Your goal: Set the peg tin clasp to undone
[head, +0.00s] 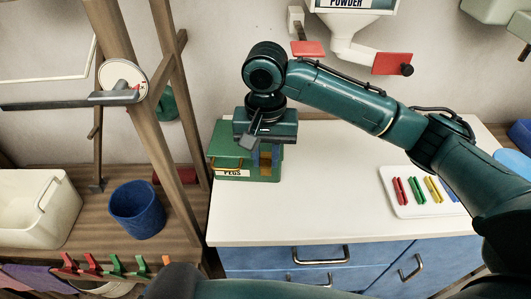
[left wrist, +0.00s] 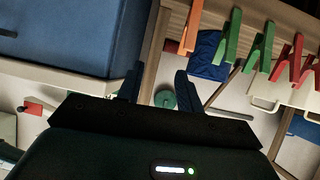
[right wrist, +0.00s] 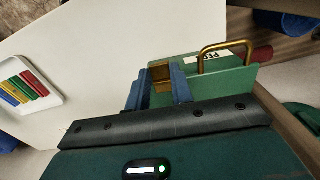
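The green peg tin (head: 218,162) stands at the left end of the white worktop, its PEGS label facing front. Its brass clasp (head: 265,158) shows just below my right gripper (head: 266,150). Part of the tin's top is hidden by the gripper in the head view. Whether the clasp is done up or undone is hard to tell. My left gripper (left wrist: 156,85) is open and empty, near the hanging clothes pegs.
A white tray (head: 400,207) of coloured pegs lies at the worktop's right. A wooden post (head: 135,70) rises left of the tin, by a blue bucket (head: 137,208) and cream basin (head: 30,208). Several pegs (head: 115,264) hang low left. The middle worktop is clear.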

